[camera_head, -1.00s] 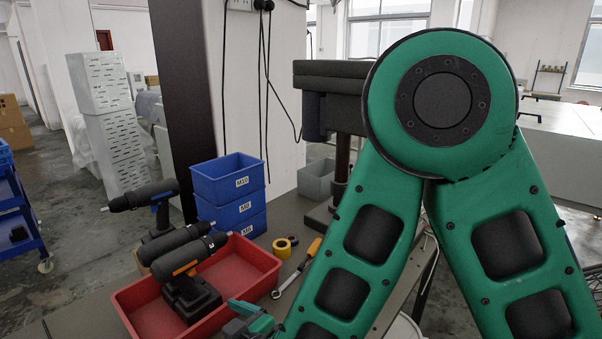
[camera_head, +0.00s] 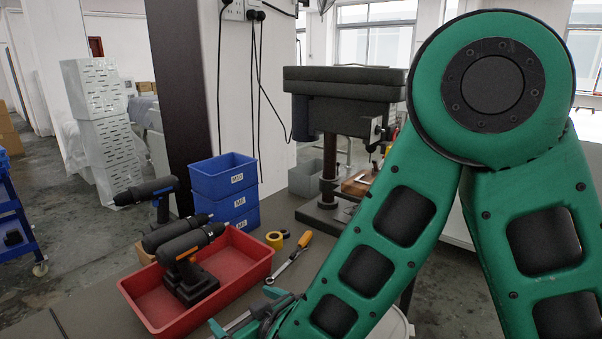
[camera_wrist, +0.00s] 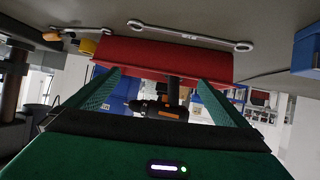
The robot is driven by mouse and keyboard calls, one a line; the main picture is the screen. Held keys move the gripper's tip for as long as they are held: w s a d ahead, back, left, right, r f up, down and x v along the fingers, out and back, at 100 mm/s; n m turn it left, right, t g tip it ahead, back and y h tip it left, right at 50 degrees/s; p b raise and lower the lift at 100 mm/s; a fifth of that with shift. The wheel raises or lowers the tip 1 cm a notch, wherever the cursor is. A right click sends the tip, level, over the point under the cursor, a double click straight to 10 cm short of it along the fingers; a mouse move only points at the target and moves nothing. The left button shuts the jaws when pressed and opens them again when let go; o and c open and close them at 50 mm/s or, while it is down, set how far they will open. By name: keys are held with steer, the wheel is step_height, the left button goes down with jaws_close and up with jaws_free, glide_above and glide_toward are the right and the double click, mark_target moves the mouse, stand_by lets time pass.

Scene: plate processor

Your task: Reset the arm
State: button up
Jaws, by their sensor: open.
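My green arm fills the right of the head view, its elbow high and its links running down in an inverted V. My gripper (camera_head: 258,314) is low in the head view, near the front right corner of the red bin (camera_head: 258,285), partly cut off by the frame. In the wrist view my gripper (camera_wrist: 158,78) has its two green fingers wide apart. Nothing is held between them. The red bin (camera_wrist: 190,58) and a dark power drill with an orange mark (camera_wrist: 160,108) show beyond the fingers.
Power drills (camera_head: 188,262) stand in the red bin, another (camera_head: 150,192) behind it. Stacked blue boxes (camera_head: 224,180), yellow tape (camera_head: 275,240) and an orange-handled tool (camera_head: 303,240) are nearby. A dark bench machine (camera_head: 335,95) stands behind my arm. A wrench (camera_wrist: 190,36) shows in the wrist view.

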steer(key=w+d+r+m+h, duration=0.1)
steer(key=w+d+m+h, duration=0.2)
steer(key=d, duration=0.8)
steer(key=w+d+r+m+h, duration=0.15)
steer(key=w+d+h, duration=0.3)
steer(key=d, duration=0.55)
steer(key=s+d+r+m+g+h, duration=0.1)
steer(key=s+d+m+g+h, duration=0.2)
steer(key=d, duration=1.3)
steer(key=s+d+r+m+g, duration=0.2)
steer(key=s+d+m+g, duration=0.2)
steer(key=s+d, duration=0.7)
steer(key=s+d+r+m+g+y, duration=0.1)
steer(key=s+d, duration=0.1)
steer(key=s, duration=0.5)
steer(key=s+d+r+m+g+y, duration=0.2)
steer(key=s+d, duration=0.1)
steer(key=s, duration=0.5)
steer(key=shift+r, duration=0.2)
